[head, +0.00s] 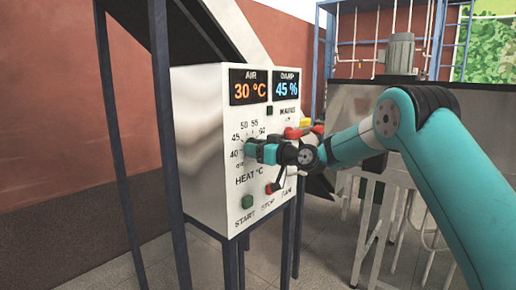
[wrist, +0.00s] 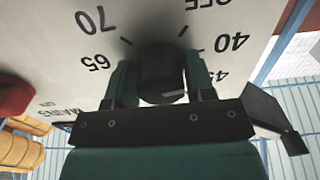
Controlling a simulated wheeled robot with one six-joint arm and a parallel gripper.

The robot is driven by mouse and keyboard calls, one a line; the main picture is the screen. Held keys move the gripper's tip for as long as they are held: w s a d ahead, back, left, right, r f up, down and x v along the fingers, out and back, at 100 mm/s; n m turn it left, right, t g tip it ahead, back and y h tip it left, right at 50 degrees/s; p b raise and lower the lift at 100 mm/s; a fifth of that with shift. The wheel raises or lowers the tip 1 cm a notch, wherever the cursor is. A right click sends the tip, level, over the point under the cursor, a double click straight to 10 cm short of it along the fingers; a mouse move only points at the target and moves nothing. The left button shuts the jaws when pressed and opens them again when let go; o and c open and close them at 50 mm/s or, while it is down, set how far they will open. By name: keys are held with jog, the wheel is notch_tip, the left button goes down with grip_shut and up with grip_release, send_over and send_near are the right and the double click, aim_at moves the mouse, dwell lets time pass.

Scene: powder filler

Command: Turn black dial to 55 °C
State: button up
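The black dial (wrist: 160,70) is on the white panel of the control box (head: 205,120), between my two teal fingers in the wrist view. My gripper (head: 253,150) is at the HEAT °C scale, its fingers (wrist: 160,84) against both sides of the dial. A small pale mark shows on the dial's lower edge, slightly right of centre. The numbers 70 and 65 show at left, and 40, 45 and OFF at right, upside down. My gripper hides the lower scale there. In the head view 40, 45, 50 and 55 are readable, and my gripper covers the dial.
The AIR display (head: 249,87) reads 30 °C and the DAMP display (head: 286,86) reads 45 %. A green START button (head: 247,202) and a red STOP button (head: 270,189) sit below the dial. A red knob (wrist: 14,97) is close at left in the wrist view.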

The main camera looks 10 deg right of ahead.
jog(key=shift+d, duration=0.15)
jog(key=shift+c, duration=0.7)
jog(key=shift+m, duration=0.3)
jog(key=m+b, duration=0.2)
jog(key=shift+m, duration=0.4)
jog(key=m, duration=0.2)
jog(key=shift+m+b, duration=0.3)
jog(key=m, duration=0.3)
jog(key=shift+r+m, duration=0.15)
jog(key=shift+m, duration=0.15)
jog(key=m, duration=0.3)
jog(key=shift+m+p, duration=0.3)
jog(key=shift+p, duration=0.1)
jog(key=m+p, duration=0.1)
jog(key=m, duration=0.1)
jog(key=m+p, duration=0.1)
jog(key=m, duration=0.2)
jog(key=shift+r+m, duration=0.2)
jog(key=shift+m, duration=0.1)
jog(key=shift+m+p, duration=1.5)
jog(key=shift+m, duration=1)
